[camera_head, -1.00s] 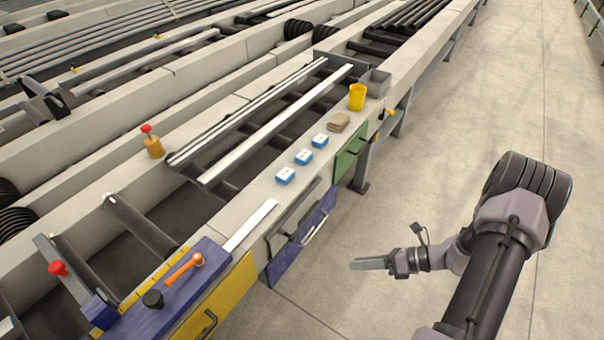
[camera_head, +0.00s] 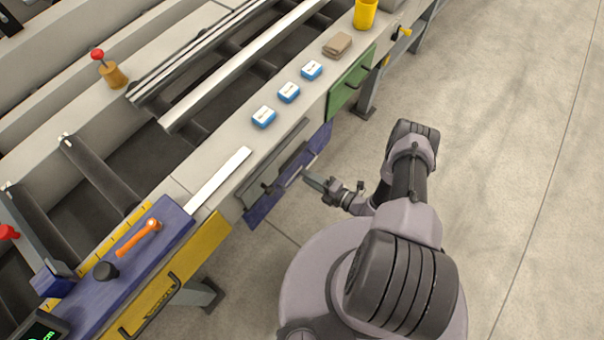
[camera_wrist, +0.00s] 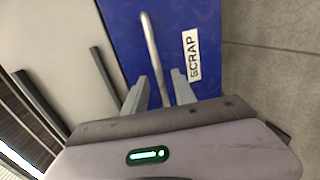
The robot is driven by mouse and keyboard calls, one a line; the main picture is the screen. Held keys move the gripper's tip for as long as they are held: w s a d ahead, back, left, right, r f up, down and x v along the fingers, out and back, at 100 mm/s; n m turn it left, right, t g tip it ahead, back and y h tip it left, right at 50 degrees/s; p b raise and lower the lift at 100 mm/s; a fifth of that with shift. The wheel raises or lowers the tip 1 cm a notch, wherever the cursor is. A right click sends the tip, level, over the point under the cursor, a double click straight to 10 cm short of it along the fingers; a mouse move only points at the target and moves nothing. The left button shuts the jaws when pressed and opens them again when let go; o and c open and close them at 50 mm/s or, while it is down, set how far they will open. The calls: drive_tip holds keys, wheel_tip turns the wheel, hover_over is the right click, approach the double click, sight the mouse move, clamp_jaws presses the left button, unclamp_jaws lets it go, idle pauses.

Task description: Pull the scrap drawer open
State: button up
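The scrap drawer has a blue front (camera_head: 262,207) low on the side of the table, partly hidden by my gripper in the head view. In the wrist view its blue face (camera_wrist: 205,30) carries a white SCRAP label (camera_wrist: 193,58) and a silver bar handle (camera_wrist: 149,45). The drawer looks shut. My gripper (camera_head: 307,178) is at the drawer's front, by the handle. In the wrist view its two fingers (camera_wrist: 160,88) are apart, with the lower end of the handle showing between them. I cannot tell whether they touch it.
A grey panel with a dark handle (camera_head: 271,176) is above the blue front. A green drawer (camera_head: 352,80) is further along and a yellow one (camera_head: 200,258) is nearer. Blue-and-white boxes (camera_head: 289,92) stand on the tabletop. The floor (camera_head: 500,130) to the right is clear.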

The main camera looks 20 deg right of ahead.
drive_tip(key=shift+x, duration=1.7)
drive_tip(key=shift+d, duration=0.15)
clamp_jaws()
drive_tip(key=shift+r, duration=0.1)
